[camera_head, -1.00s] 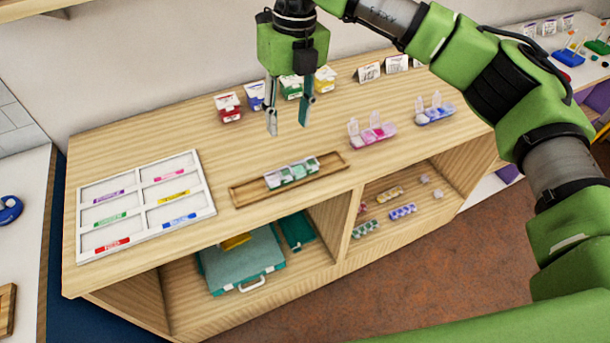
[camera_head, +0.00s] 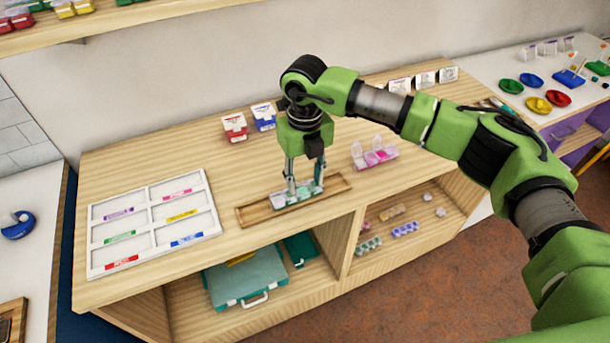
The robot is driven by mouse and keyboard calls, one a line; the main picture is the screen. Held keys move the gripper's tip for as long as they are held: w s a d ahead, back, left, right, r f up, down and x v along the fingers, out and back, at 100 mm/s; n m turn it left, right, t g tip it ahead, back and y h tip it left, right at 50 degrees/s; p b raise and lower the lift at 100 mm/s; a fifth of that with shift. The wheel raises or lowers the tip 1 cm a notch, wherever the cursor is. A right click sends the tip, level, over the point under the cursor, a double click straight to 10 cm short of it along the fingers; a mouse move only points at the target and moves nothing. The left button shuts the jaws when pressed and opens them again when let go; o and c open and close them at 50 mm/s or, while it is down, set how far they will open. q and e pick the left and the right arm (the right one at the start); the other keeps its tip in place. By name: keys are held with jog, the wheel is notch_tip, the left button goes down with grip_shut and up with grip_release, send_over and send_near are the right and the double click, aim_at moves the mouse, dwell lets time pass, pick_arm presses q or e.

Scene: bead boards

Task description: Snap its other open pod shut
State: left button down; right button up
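A small green-and-clear pod box (camera_head: 298,194) lies in a shallow wooden tray (camera_head: 247,215) on the bench top. My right gripper (camera_head: 306,187) points straight down over this box. Its two fingers are apart, with their tips at or just above the box's pods; contact cannot be told. The fingers partly cover the box, and I cannot tell which of its lids stand up. A pink pod box (camera_head: 374,155) stands to the right of the tray with raised clear lids. My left gripper is not in view.
A white sectioned board (camera_head: 98,262) with coloured labels lies at the left. Red (camera_head: 234,127) and blue (camera_head: 264,116) cartons stand behind the tray. Lower shelves hold a teal case (camera_head: 245,277) and several bead strips. Bench top between board and tray is clear.

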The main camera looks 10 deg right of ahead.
jog(key=shift+f, duration=0.2)
grip_shut()
jog(key=t+b, duration=0.1)
jog(key=b, duration=0.1)
jog(key=s+f+t+b, duration=0.1)
jog(key=b, duration=0.2)
jog(key=shift+d+f+y, duration=0.15)
jog(key=shift+y, duration=0.25)
jog(key=shift+t+b, duration=0.3)
jog(key=shift+b, duration=0.3)
jog(key=shift+r, duration=0.25)
